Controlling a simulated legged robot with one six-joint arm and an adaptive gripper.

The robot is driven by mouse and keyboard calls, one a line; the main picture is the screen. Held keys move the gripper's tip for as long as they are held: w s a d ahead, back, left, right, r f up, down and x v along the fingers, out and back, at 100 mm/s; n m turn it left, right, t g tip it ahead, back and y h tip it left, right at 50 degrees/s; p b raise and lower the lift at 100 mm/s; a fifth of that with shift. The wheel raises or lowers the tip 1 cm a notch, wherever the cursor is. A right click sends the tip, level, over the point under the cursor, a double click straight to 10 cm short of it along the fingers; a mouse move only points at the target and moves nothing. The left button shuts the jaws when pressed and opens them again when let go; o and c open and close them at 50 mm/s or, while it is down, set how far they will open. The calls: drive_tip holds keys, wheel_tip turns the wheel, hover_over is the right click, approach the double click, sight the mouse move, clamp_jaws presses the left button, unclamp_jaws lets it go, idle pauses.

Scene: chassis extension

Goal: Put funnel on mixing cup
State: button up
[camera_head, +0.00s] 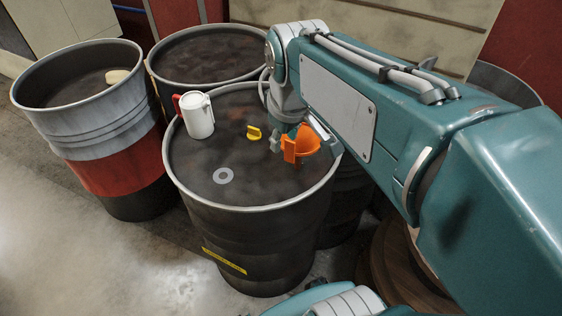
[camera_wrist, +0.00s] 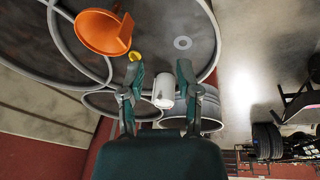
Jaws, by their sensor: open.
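The orange funnel (camera_head: 306,141) is on the top of the front dark barrel, near its right side. It also shows at the upper left in the wrist view (camera_wrist: 97,32), with a flat tab on its side. The white cup (camera_head: 198,118), with a red part at its left, stands on the same barrel top to the left; the wrist view shows it (camera_wrist: 163,88) between and behind my fingers. My gripper (camera_wrist: 160,70) is open and empty. In the head view my gripper (camera_head: 283,143) is beside the funnel, partly overlapping it; whether they touch is unclear.
A small yellow piece (camera_head: 254,132) and a grey ring (camera_head: 223,176) lie on the barrel top (camera_head: 262,185). Other barrels stand left (camera_head: 60,95) and behind (camera_head: 200,55). The barrel top's front is mostly clear. My arm hides the right side.

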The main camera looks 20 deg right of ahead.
drive_tip(key=s+a+f+m+t, duration=0.2)
drive_tip(key=s+a+m, duration=0.1)
drive_tip(key=s, duration=0.4)
drive_tip(key=shift+s+f+m+t, duration=0.25)
drive_tip(key=shift+f+m+t, duration=0.1)
drive_tip(key=shift+m+t, duration=0.05)
